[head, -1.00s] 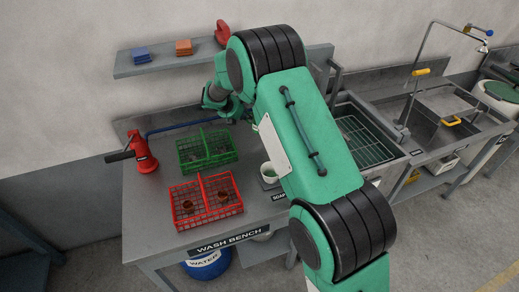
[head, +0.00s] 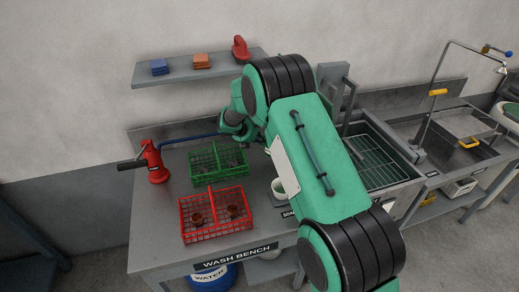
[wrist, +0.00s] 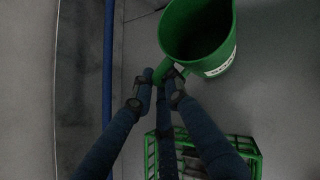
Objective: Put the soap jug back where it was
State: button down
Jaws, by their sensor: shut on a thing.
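The green soap jug (wrist: 200,35) with a white label fills the top of the wrist view, its open mouth facing the camera. My gripper (wrist: 160,85) is shut on the jug's handle. The jug is above the bench, close to the blue pipe and the green crate. In the head view my arm hides the jug and the fingertips. A soap label (head: 289,213) shows at the bench's front, partly behind my arm, near a pale cup (head: 290,187) on a small dark pad.
A sink rack (head: 372,158) is right of my arm.

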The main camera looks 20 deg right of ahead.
jog(key=shift+f, duration=0.1)
jog(key=shift+f+b, duration=0.6)
jog(key=shift+f, duration=1.75)
jog(key=shift+f, duration=0.15)
jog(key=c, duration=1.7)
grip_release()
jog(key=shift+c, duration=0.2)
jog(key=p+v, duration=0.2)
jog(key=v, duration=1)
